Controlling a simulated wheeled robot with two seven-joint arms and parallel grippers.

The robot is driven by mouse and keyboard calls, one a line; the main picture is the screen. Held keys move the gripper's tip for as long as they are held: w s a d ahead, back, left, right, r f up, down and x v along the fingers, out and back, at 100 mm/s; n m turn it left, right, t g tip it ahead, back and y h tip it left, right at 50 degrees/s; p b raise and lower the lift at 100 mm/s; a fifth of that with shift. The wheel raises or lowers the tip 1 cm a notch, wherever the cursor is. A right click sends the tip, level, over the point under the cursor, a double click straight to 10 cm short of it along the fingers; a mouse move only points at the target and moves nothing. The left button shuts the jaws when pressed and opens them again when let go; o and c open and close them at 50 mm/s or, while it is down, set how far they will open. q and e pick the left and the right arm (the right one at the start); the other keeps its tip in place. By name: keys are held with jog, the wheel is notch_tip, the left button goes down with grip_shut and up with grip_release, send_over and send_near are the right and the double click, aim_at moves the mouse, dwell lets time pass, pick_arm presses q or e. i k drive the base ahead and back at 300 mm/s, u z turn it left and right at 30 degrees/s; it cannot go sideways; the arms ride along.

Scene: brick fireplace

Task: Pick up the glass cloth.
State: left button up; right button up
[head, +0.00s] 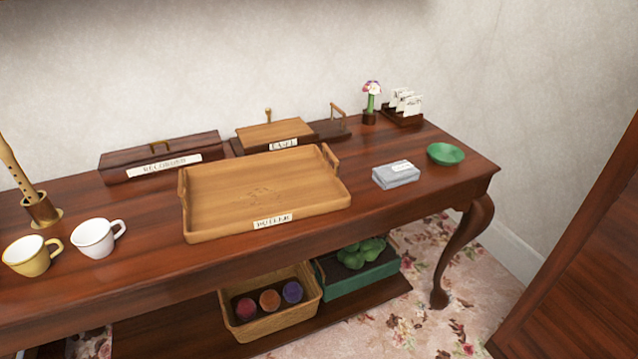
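A folded grey-blue cloth (396,174) with a small white label on top lies flat on the dark wooden table (425,205). I take it to be the glass cloth; its label is too small to read. It sits right of the wooden tray and left of a green dish, apart from both. Neither of my grippers shows in the head view.
A labelled wooden tray (195,232) is mid-table. The green dish (446,154), a flower holder (370,115) and a card rack (404,118) stand at right. Two cups (95,240) (30,257) are at left. A wicker basket (262,335) sits on the lower shelf.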

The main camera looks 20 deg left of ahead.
aim_at(392, 174)
jog(key=u, duration=0.15)
jog(key=k, duration=0.35)
jog(key=z, duration=0.85)
jog(key=i, duration=1.35)
jog(key=u, duration=0.35)
